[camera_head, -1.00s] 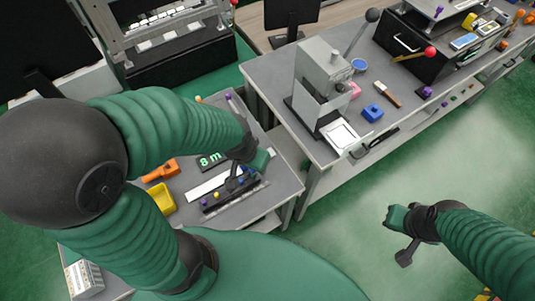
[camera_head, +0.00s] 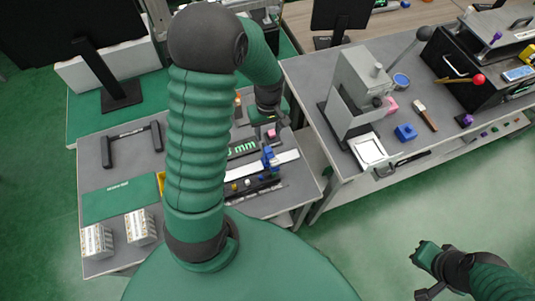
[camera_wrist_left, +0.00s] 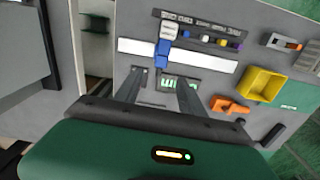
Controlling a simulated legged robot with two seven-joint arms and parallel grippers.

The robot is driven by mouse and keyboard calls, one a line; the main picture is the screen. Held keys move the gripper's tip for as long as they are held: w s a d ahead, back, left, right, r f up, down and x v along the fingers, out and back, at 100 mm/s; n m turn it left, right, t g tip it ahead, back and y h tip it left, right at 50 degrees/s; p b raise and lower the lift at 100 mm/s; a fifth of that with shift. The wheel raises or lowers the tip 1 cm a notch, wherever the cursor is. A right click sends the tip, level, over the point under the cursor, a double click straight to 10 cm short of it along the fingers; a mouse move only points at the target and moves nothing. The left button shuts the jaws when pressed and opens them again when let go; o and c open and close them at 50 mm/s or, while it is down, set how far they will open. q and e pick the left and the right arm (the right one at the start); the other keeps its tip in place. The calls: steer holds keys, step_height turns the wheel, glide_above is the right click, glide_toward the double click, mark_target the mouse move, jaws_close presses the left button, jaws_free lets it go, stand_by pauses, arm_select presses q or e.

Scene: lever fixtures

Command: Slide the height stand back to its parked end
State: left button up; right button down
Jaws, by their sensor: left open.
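A measuring fixture with a long white strip (camera_wrist_left: 190,55) lies on the left table. A blue block (camera_wrist_left: 161,52) with a light grey top piece (camera_wrist_left: 168,30) stands across the strip, towards its left end in the left wrist view; I take this to be the height stand. In the head view the blue block (camera_head: 268,157) shows just below my left gripper (camera_head: 275,122). A green-lit readout (camera_head: 242,148) sits beside the strip. In the wrist view my left gripper (camera_wrist_left: 158,90) has its fingers apart, empty, short of the blue block. My right gripper (camera_head: 430,270) hangs over the floor at lower right.
A dark rail with several coloured knobs (camera_wrist_left: 205,38) runs along the strip. A yellow bin (camera_wrist_left: 262,84) and an orange tool (camera_wrist_left: 230,105) lie nearby. The right bench holds a grey press (camera_head: 352,95). Two small boxes (camera_head: 140,227) stand at the left table's front.

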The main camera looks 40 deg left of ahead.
mark_target(268, 155)
arm_select(q)
steer(key=shift+n, duration=0.3)
step_height(268, 155, down, 17)
steer(key=shift+s+p, duration=0.1)
steer(key=shift+p, duration=0.4)
steer(key=shift+d, duration=0.1)
steer(key=shift+r, duration=0.1)
steer(key=c, duration=0.5)
jaws_close()
